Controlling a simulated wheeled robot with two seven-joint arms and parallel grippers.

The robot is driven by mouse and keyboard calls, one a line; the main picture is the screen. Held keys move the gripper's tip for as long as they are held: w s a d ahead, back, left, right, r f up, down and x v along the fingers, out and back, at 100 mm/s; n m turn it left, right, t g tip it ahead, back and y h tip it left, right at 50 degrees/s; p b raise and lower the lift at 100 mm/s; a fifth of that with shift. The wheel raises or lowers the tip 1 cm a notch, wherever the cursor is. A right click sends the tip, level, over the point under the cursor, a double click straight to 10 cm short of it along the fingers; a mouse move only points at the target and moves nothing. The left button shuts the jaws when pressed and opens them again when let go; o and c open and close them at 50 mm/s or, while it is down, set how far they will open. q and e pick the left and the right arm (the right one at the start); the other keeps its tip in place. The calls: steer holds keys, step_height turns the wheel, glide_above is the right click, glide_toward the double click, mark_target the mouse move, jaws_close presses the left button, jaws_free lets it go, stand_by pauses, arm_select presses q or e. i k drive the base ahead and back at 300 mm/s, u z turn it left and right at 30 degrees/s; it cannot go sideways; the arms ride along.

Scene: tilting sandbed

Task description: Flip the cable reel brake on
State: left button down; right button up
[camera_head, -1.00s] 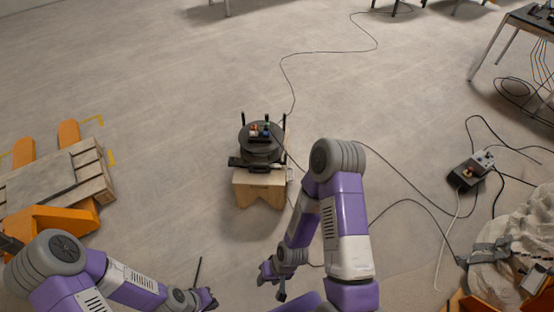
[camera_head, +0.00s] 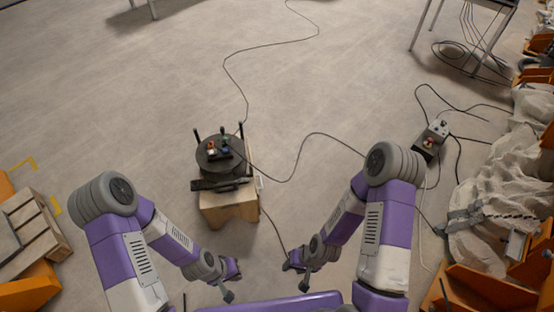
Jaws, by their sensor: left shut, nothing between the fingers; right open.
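The cable reel (camera_head: 214,158) is a dark round drum on a small wooden stand (camera_head: 228,207), ahead of me and left of centre. Small coloured parts sit on top of it, and a dark bar crosses its near side. I cannot tell which part is the brake. My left gripper (camera_head: 227,294) is low in front of the stand, shut and empty, apart from the reel. My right gripper (camera_head: 288,266) is to the right of and nearer than the stand, with nothing in it; its fingers are small in the picture.
A wooden pallet (camera_head: 32,230) with orange parts is at the left. Pale sacks (camera_head: 490,215) and orange frames stand at the right. The floor beyond the reel is mostly clear.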

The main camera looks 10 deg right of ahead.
mark_target(251, 174)
steer(key=z, duration=0.2)
steer(key=i, duration=1.1)
steer(key=u, duration=0.35)
